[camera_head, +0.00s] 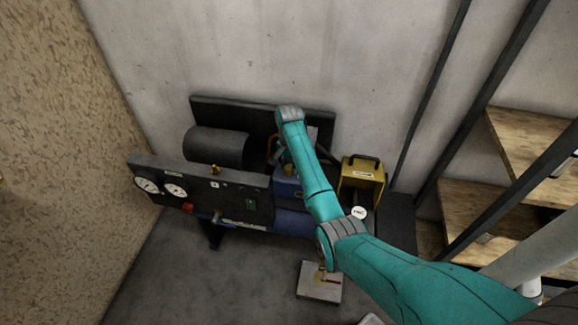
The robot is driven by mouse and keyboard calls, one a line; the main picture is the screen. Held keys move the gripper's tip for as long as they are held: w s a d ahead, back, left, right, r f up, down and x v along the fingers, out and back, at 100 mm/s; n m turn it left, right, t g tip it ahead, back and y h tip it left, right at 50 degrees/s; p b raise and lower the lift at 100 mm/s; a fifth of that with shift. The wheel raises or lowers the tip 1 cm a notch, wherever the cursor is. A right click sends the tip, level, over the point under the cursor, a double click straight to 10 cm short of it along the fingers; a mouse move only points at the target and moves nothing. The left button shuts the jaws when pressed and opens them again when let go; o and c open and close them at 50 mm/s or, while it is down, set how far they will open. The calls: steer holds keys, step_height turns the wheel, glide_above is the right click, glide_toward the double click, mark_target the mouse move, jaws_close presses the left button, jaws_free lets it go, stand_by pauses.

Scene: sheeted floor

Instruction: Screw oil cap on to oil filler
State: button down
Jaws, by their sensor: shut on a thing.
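My teal arm reaches from the lower right up over the machine (241,202), and its far end bends down behind the forearm. I cannot make out my gripper's fingers; they are hidden by the arm or too small to tell. The oil cap cannot be made out. The oil filler cannot be told for certain either; the blue machine body (287,186) below the arm's end is partly covered by the arm.
A dark cylinder (215,146) and gauge panel (160,182) are at left. A yellow box (361,180) stands right of the arm. A grey block (318,288) lies on the floor in front. Wooden shelves (530,137) stand at right. The left foreground floor is clear.

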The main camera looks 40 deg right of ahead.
steer(key=m, duration=0.8)
steer(key=shift+m, duration=0.4)
steer(key=c, duration=0.7)
jaws_free()
steer(key=shift+m, duration=0.3)
step_height(320, 180, up, 8)
steer(key=shift+f, duration=0.25)
